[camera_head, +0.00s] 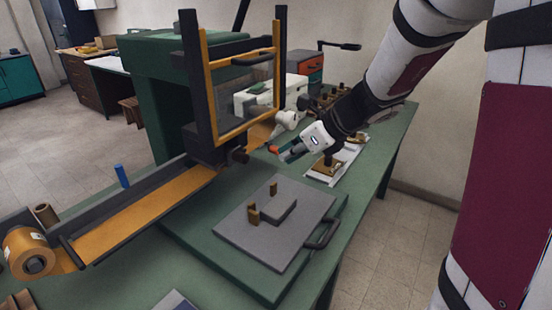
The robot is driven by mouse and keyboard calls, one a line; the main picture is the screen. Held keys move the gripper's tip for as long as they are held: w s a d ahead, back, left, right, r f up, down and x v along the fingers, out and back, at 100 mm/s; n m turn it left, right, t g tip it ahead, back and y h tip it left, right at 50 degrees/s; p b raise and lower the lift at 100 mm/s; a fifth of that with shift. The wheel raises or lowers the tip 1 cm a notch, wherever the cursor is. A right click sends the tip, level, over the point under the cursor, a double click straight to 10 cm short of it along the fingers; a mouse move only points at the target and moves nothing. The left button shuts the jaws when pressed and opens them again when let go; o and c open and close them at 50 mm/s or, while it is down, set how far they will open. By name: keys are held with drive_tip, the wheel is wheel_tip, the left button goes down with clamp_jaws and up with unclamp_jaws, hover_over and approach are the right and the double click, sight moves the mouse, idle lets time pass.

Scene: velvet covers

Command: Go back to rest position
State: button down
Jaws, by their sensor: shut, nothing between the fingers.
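My gripper (287,153) is shut and empty. It hangs in the air in the middle of the view, pointing left, with its fingertips just right of the machine's dark frame. My arm (390,75) comes down to it from the upper right. Below the gripper, a grey plate (290,240) with small brass pieces and a dark handle lies on the green table. The gripper appears apart from the plate.
A green machine (160,110) with a dark and orange frame (195,80) stands at the left of the gripper. An orange feed tray (140,215) runs to the lower left, beside a blue cylinder (121,176). Floor is clear at right.

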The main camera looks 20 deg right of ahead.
drive_tip(key=shift+v, duration=0.95)
drive_tip(key=s+a+r+n+g+p, duration=0.1)
drive_tip(key=s+a+r+n, duration=0.25)
drive_tip(key=s+n, duration=0.45)
drive_tip(key=s+a+r+n+g+p, duration=0.1)
drive_tip(key=s+a+r+n+g, duration=0.2)
drive_tip(key=s+n, duration=0.45)
drive_tip(key=s+d+n+h+p, duration=0.1)
drive_tip(key=s+n+h, duration=0.1)
drive_tip(key=s+n, duration=0.4)
drive_tip(key=s+d+r+n+t+h+p, duration=0.1)
drive_tip(key=s+d+n+h, duration=0.1)
drive_tip(key=s+n, duration=0.5)
drive_tip(key=shift+h, duration=0.7)
drive_tip(key=shift+s+r, duration=0.1)
